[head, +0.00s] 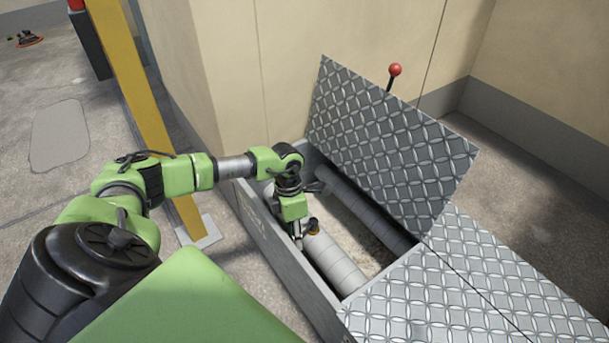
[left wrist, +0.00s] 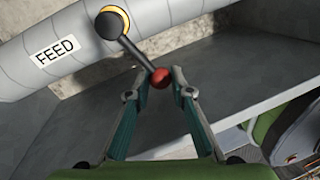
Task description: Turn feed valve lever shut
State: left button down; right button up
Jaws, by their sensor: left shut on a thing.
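The feed valve lever (left wrist: 134,52) is a dark bar with a round black hub on a yellow collar and a red ball at its free end. It points across the pipe, out past its side. The grey wrapped pipe (left wrist: 75,47) carries a white FEED label (left wrist: 55,52). My left gripper (left wrist: 160,80) is shut on the red ball, one finger on each side. In the head view my left gripper (head: 298,238) reaches down into the floor pit, beside the pipe (head: 335,262) and its brass valve collar (head: 314,225). The lever is mostly hidden there. My right gripper is out of view.
The pit has a grey rim (head: 283,262). A raised diamond-plate lid (head: 385,140) stands behind it, and a flat plate (head: 450,290) lies at right. A second pipe (head: 365,212) runs inside. A red-knobbed rod (head: 394,72) rises behind the lid. A yellow post (head: 140,90) stands left.

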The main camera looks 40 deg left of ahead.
pick_arm(q)
jog(key=shift+a+m, duration=0.3)
jog(key=shift+m, duration=0.1)
jog(key=c, duration=1.8)
grip_release()
jog(key=r, duration=0.4)
jog(key=w+a+r, duration=0.1)
jog(key=r, duration=0.6)
jog(key=shift+w+a+r, duration=0.2)
jog(key=shift+a+r, duration=0.2)
